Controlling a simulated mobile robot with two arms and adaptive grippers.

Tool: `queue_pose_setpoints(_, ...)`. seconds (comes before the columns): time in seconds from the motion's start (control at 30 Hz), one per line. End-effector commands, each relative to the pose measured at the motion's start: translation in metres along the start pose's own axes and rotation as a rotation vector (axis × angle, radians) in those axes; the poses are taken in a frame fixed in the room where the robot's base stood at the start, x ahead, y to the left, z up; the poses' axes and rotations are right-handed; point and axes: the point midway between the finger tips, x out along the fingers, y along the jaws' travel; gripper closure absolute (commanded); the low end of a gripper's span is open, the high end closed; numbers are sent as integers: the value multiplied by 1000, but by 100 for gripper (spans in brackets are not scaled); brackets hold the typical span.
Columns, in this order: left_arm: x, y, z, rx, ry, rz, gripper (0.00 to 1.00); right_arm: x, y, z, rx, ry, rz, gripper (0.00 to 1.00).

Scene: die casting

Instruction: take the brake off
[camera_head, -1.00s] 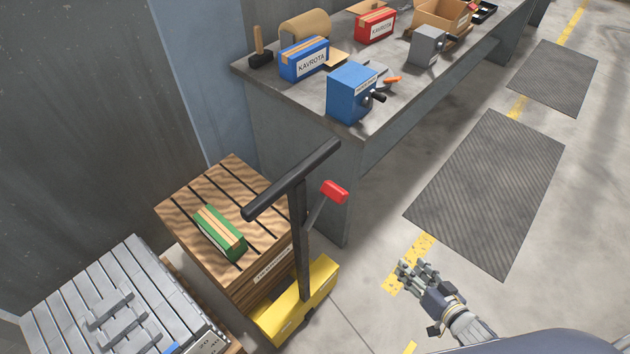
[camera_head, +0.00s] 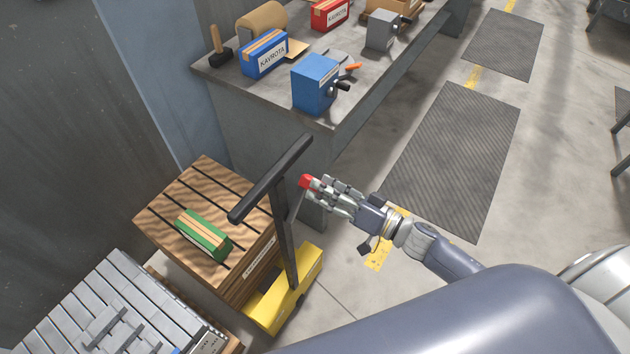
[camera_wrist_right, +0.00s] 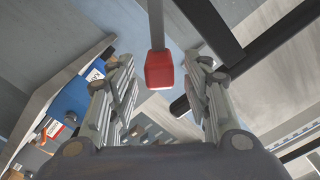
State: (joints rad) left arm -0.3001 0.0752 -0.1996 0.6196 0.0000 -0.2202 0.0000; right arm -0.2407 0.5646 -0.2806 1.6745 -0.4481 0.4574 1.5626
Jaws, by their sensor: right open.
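The brake lever has a red knob (camera_head: 305,182) on a thin grey rod beside the black upright of the yellow pallet jack (camera_head: 311,268). The jack's black T-handle (camera_head: 271,179) stands above the knob. My right gripper (camera_head: 322,188) reaches in from the right, at the red knob. In the right wrist view the red knob (camera_wrist_right: 159,70) lies between the two open fingers (camera_wrist_right: 163,92), apart from both, with its rod running up out of the picture. My left gripper is out of view.
A wooden pallet load (camera_head: 180,189) with a green box (camera_head: 204,234) stands left of the jack. Silver ingots (camera_head: 130,290) lie at lower left. A workbench (camera_head: 345,105) with boxes and tools is behind. Floor is free around the dark mats (camera_head: 452,160).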

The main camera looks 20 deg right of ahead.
Motion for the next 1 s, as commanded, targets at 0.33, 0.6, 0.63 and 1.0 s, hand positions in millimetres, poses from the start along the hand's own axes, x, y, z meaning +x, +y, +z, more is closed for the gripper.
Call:
queue_pose_setpoints(0.33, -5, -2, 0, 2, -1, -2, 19, 29, 0, 0, 0, 1, 1, 55)
queue_pose_setpoints(0.6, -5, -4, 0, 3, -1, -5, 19, 29, 1, 0, 0, 0, 1, 62)
queue_pose_setpoints(0.63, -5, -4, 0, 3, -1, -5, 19, 29, 1, 0, 0, 0, 1, 69)
queue_pose_setpoints(1.0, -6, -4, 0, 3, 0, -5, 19, 29, 0, 0, -5, 0, 1, 100)
